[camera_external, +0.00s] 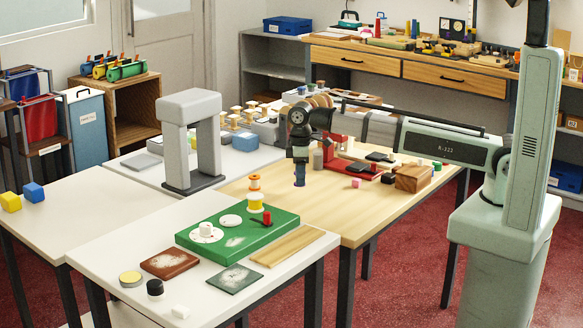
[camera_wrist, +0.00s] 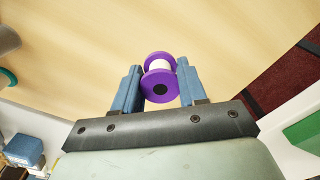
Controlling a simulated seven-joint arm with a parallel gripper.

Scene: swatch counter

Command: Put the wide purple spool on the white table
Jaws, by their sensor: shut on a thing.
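The wide purple spool (camera_wrist: 160,77), with purple flanges and a pale core, sits between the two blue fingers of my gripper (camera_wrist: 159,67) in the wrist view. The fingers press on it from both sides. In the external view my gripper (camera_external: 299,171) points down above the wooden table, and the spool shows only as a small dark purple patch (camera_external: 299,182) at its tips. White tabletops stand at the front (camera_external: 112,250), at the left (camera_external: 85,207) and behind the grey arch (camera_external: 135,176). The pictures do not settle which one is meant.
A grey arch (camera_external: 204,105) rises between the left and back white tops. A red stand (camera_external: 335,160) is beside my gripper. The left white top is mostly bare.

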